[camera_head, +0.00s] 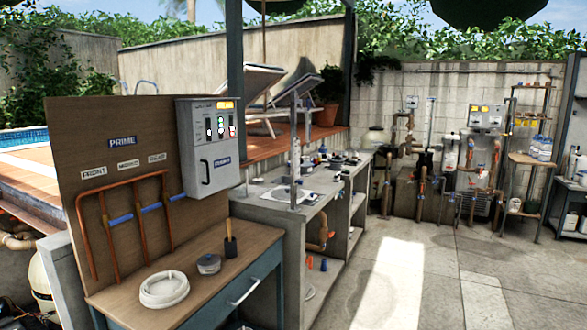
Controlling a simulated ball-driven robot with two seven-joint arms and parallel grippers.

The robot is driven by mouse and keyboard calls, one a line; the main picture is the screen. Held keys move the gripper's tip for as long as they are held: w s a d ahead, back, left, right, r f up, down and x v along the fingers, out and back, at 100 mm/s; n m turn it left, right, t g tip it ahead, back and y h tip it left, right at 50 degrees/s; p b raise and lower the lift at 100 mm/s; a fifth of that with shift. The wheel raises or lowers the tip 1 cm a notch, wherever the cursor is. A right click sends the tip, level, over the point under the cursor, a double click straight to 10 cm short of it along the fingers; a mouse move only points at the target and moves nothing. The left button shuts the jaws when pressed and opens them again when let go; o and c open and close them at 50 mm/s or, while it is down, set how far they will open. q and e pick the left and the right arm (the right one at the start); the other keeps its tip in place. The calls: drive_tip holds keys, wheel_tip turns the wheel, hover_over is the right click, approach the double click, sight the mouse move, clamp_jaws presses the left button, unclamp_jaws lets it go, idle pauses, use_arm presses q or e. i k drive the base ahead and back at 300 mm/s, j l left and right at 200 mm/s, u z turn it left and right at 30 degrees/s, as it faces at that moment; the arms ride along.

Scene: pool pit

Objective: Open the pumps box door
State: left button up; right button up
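A light grey pumps box (210,148) is mounted on the right part of an upright wooden board, above a wooden workbench. Its upper panel has small lights and switches and an orange display. Its lower front is a door (218,166) with a dark vertical handle (204,172) near its left edge and a blue label (222,161). The door looks shut. Neither of my grippers shows in the head view.
The workbench top (130,298) holds a coiled white hose (164,289), a small round tin (208,264) and a dark-handled tool (230,240). Copper pipes (100,235) are left of the box. A concrete counter (275,220) stands to the right. The paved floor (420,275) is open.

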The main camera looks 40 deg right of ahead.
sight(216, 164)
drive_tip(key=z, duration=0.9)
drive_tip(key=i+l, duration=0.4)
drive_tip(key=i, duration=0.15)
